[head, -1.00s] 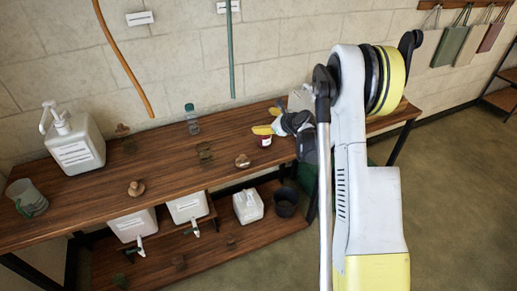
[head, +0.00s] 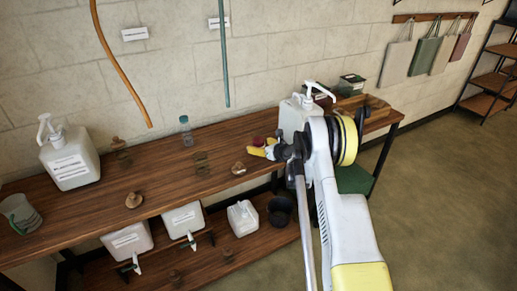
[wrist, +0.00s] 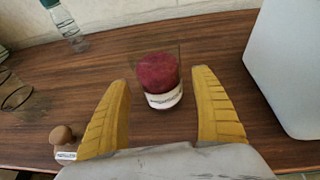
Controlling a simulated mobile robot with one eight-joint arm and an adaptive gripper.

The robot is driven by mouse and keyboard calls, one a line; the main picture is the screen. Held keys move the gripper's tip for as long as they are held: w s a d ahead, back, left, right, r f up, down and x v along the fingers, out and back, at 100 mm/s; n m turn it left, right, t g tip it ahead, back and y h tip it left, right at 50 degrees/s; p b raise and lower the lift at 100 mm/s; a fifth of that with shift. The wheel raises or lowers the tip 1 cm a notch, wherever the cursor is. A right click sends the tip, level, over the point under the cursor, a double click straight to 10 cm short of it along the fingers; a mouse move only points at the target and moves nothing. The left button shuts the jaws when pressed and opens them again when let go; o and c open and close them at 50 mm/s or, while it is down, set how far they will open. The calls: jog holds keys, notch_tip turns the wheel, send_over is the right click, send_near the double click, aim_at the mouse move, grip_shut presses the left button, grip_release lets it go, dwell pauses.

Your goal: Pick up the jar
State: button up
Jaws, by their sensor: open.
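The jar (wrist: 160,82) is small, with a dark red top and a white label band. In the wrist view it stands upright on the wooden table (wrist: 215,50), ahead of my gripper (wrist: 163,112) and roughly centred between its two yellow fingers. The fingers are spread wide and empty. In the head view my gripper (head: 262,147) is low over the table, and the jar (head: 258,142) shows only in part just behind the yellow fingers. I cannot tell whether the fingertips reach beside the jar.
A white pump bucket (head: 294,116) stands close right of the gripper; its wall (wrist: 290,70) fills the wrist view's right side. A clear bottle (head: 186,131) and a wooden knob (head: 239,168) stand to the left. Another pump bucket (head: 69,160) is at far left.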

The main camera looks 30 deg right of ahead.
jog(key=shift+x, duration=0.95)
jog(key=c, duration=1.5)
